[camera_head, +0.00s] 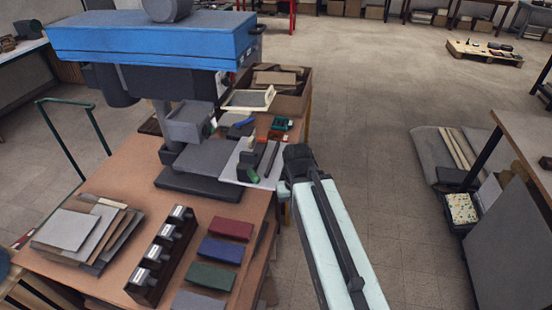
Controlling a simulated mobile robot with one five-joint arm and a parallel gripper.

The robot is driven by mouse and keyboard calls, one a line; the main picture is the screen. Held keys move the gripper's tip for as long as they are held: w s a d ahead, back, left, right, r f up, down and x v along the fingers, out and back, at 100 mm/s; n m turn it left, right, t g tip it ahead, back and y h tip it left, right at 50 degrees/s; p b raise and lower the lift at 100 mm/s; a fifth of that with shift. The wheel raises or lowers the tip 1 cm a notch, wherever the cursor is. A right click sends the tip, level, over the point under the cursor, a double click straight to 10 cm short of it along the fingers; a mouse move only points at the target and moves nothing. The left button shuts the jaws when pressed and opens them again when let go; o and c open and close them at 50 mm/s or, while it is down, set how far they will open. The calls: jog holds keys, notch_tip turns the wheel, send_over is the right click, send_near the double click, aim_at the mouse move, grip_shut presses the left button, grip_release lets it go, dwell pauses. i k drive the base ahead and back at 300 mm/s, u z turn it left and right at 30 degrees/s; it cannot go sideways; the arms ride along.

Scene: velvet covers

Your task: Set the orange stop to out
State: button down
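A drill-press-like machine with a blue top cover (150,42) stands on the brown workbench (120,190). Its grey head (190,122) is above a grey plate (205,158) on a dark base (200,188). A white sheet (268,182) with a dark bar and a green part (252,170) is right of the plate. My pale arm reaches up from the bottom, and its dark end, my gripper (291,165), is at the bench's right edge beside the sheet. Its fingers cannot be made out.
Red (231,229), blue (221,251) and green (211,276) blocks lie near a dark rack (160,258). Stacked sheets (68,230) lie left. A cardboard box (285,100) and small teal tray (282,124) are behind.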

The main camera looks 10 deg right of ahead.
aim_at(263, 140)
jog(key=u, duration=1.85)
jog(key=k, duration=0.9)
jog(key=z, duration=1.4)
jog(key=i, duration=1.5)
